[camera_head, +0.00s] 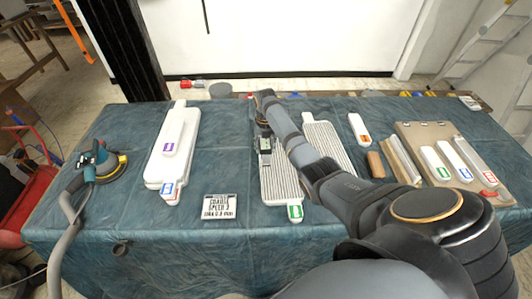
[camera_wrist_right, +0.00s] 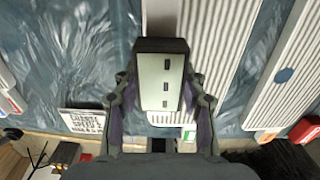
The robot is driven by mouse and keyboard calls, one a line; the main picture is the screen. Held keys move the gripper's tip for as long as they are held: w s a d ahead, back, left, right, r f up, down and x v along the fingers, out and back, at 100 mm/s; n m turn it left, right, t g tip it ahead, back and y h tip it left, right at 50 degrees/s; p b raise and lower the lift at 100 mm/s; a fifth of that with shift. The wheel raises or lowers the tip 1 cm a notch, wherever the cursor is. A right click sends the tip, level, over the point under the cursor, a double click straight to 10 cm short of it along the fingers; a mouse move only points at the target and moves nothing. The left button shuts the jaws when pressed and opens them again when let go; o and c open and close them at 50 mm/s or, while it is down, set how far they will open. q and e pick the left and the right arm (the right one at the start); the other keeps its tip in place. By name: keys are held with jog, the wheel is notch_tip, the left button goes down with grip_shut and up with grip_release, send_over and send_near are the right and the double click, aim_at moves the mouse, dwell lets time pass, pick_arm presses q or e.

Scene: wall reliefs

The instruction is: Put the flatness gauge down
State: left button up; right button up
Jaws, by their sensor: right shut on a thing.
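The flatness gauge (camera_wrist_right: 161,82) is a pale grey-green block with a dark end and small dark windows. It fills the space between the fingers of my right gripper (camera_wrist_right: 160,95) in the right wrist view. In the head view my right gripper (camera_head: 265,132) is over the left striped white panel (camera_head: 281,186), with the gauge (camera_head: 265,150) small and partly hidden below it. I cannot tell whether the gauge touches the panel. My left gripper is not in view.
A second striped panel (camera_head: 328,142) lies to the right. A smooth white panel (camera_head: 175,140), a sander (camera_head: 100,160) and a printed card (camera_head: 220,207) lie to the left. A tan board (camera_head: 413,132) with white labelled blocks is at the right. Bare blue cloth shows along the table front.

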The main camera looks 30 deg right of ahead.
aim_at(266, 152)
jog(key=shift+w+d+f, duration=0.25)
jog(key=shift+f, duration=0.25)
jog(key=shift+w+d+f, duration=0.2)
jog(key=shift+w+f, duration=0.05)
jog(key=shift+f, duration=0.2)
notch_tip(266, 152, down, 3)
jog(key=shift+w+f+b, duration=0.1)
jog(key=shift+b, duration=0.3)
jog(key=shift+f, duration=0.1)
jog(key=o, duration=1.3)
